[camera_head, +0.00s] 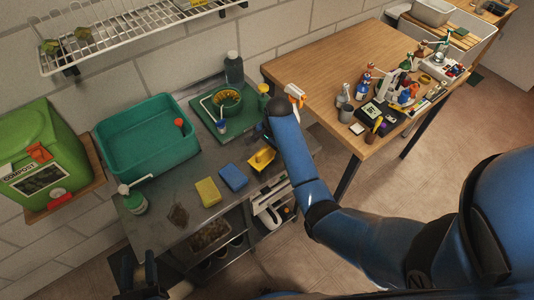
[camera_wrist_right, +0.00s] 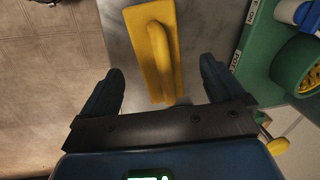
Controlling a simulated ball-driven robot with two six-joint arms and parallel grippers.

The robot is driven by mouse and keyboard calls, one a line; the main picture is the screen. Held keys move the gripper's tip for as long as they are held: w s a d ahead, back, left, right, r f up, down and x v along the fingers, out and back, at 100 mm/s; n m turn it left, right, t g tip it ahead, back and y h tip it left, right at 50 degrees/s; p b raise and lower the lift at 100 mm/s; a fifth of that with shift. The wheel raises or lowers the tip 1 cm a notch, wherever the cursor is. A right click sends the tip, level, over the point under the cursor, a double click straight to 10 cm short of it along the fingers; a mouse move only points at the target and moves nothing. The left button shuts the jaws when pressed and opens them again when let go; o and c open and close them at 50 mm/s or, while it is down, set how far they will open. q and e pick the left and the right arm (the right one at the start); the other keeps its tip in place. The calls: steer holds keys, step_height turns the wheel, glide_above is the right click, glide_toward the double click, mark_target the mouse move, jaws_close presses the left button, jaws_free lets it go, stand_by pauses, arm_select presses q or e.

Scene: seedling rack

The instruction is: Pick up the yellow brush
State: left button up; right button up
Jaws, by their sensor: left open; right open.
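The yellow brush (camera_head: 261,160) lies on the grey bench near its right edge, just left of my right forearm. In the right wrist view, the yellow brush (camera_wrist_right: 150,48) shows its flat block and raised handle. My right gripper (camera_wrist_right: 158,75) is open, with one dark finger on each side of the brush's near end; no contact is visible. In the head view my blue right arm hides most of this gripper. My left gripper (camera_head: 139,279) is open and empty at the lower left, in front of the bench.
A yellow sponge (camera_head: 207,191) and blue sponge (camera_head: 233,177) lie left of the brush. A teal tub (camera_head: 148,147), a soap pump bottle (camera_head: 133,200) and a green tray (camera_head: 207,132) stand on the bench. A wooden table (camera_head: 310,75) holds several bottles and tools.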

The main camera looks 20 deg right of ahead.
mark_target(266, 156)
steer(key=shift+f, duration=0.35)
steer(key=f, duration=0.1)
steer(key=f+p, duration=0.1)
steer(key=f, duration=0.1)
steer(key=shift+w+a+f, duration=0.15)
steer(key=shift+a+f, duration=0.05)
steer(key=shift+f, duration=0.1)
steer(key=shift+w+f, duration=0.1)
steer(key=shift+f, duration=0.35)
steer(key=shift+c, duration=0.2)
steer(key=c, duration=1.2)
steer(key=shift+o, duration=0.2)
steer(key=shift+r, duration=0.15)
